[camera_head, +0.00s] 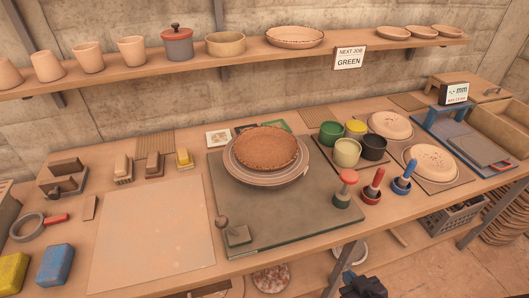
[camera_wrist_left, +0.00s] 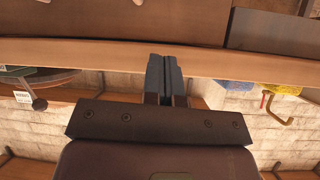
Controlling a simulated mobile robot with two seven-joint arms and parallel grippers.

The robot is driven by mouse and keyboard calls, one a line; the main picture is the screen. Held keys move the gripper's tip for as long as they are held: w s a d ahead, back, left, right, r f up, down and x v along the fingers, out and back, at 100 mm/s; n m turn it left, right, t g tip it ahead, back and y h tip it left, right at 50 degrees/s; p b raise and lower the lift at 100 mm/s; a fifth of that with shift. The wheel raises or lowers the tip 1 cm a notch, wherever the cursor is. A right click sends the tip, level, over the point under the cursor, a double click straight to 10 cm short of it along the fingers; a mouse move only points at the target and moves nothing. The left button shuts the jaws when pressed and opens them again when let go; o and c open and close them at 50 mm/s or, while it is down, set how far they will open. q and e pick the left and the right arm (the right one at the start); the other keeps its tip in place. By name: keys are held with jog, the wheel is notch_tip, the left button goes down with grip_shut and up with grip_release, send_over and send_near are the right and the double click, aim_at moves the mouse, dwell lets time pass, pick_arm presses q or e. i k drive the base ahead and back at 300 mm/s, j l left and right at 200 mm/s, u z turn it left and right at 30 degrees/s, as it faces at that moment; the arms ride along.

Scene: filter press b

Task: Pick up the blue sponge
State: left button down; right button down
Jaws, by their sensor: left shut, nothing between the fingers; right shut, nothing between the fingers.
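The blue sponge (camera_head: 55,264) is a block lying on the table at the front left in the head view, beside a yellow sponge (camera_head: 13,272). No gripper touches it. My right gripper (camera_head: 362,284) is a dark shape at the bottom edge of the head view, below the table's front edge, shut and empty. My left gripper (camera_wrist_left: 165,78) is outside the head view; in the left wrist view its fingers are shut with nothing between them, close to a wooden edge. A small blue patch (camera_wrist_left: 238,86) shows right of it; I cannot tell what it is.
A pale board (camera_head: 155,240) lies right of the blue sponge. A ring tool with a red handle (camera_head: 40,224) lies behind it. A pie-like brown disc (camera_head: 265,147) sits on a wheel at the middle. A shelf (camera_head: 240,52) with pots runs along the wall.

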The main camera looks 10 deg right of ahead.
aim_at(54, 269)
jog(key=k+u, duration=0.2)
jog(key=u, duration=0.2)
jog(key=k+u, duration=0.15)
jog(key=u, duration=0.2)
jog(key=k+j+u, duration=0.15)
jog(key=u, duration=0.25)
